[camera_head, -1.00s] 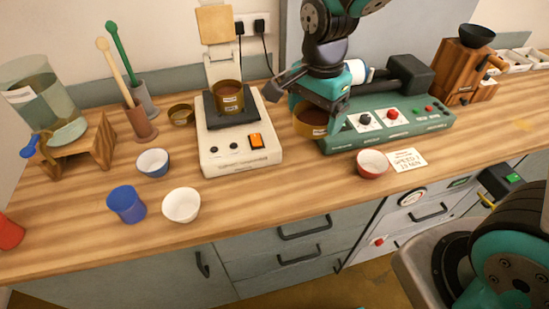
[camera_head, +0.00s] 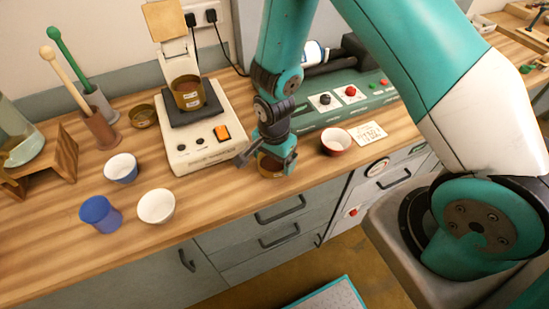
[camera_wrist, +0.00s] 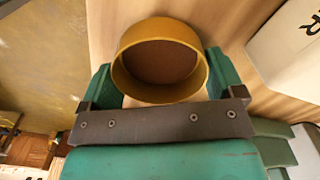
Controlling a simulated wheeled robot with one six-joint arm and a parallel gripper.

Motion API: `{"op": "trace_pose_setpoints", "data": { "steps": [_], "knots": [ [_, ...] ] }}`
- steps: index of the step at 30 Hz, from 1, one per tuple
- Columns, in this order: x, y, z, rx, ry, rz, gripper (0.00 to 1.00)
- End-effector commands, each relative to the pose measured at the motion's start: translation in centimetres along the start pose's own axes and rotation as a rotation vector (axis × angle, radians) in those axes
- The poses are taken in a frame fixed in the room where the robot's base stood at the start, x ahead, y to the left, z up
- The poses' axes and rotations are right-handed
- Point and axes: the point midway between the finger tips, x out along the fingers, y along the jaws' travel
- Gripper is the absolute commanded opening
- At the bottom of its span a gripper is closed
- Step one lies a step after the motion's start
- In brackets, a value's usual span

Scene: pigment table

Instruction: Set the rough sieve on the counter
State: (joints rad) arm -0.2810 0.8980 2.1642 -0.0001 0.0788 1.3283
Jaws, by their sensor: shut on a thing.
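My gripper (camera_head: 274,154) is shut on a brass-coloured round sieve (camera_head: 270,166), low over the counter near its front edge, between the white machine and the red-brown bowl. In the wrist view the sieve (camera_wrist: 160,94) sits between my two green fingers, open side facing the camera, with a brown mesh or base inside. Its label is not readable, and I cannot tell if it touches the counter (camera_head: 225,185). A second brass sieve (camera_head: 188,94) with labels stands on the black plate of the white machine (camera_head: 190,150).
A red-brown bowl (camera_head: 336,141) and a note card (camera_head: 368,135) are right of my gripper. The green control unit (camera_head: 345,100) is behind. White (camera_head: 156,206) and blue-grey (camera_head: 121,168) bowls and a blue cup (camera_head: 100,214) stand left. A small brass dish (camera_head: 143,116) is farther back.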

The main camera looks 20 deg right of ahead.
Motion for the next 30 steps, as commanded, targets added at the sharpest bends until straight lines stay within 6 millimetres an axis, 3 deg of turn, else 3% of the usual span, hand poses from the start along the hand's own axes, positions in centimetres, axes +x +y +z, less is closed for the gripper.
{"op": "trace_pose_setpoints", "data": {
  "steps": [3,14,15,16,23,30],
  "knots": [
    [0.9,0.1,0.0,0.0,0.0,0.0,0.62],
    [1.4,0.0,0.0,0.0,0.0,0.0,0.62],
    [1.3,0.0,0.0,0.0,0.0,0.0,0.95],
    [1.3,0.0,0.0,0.0,0.0,0.0,1.0],
    [1.2,0.0,0.0,0.0,0.0,0.0,1.0],
    [-0.9,-0.1,0.0,0.0,0.001,-0.005,1.0]
  ]
}}
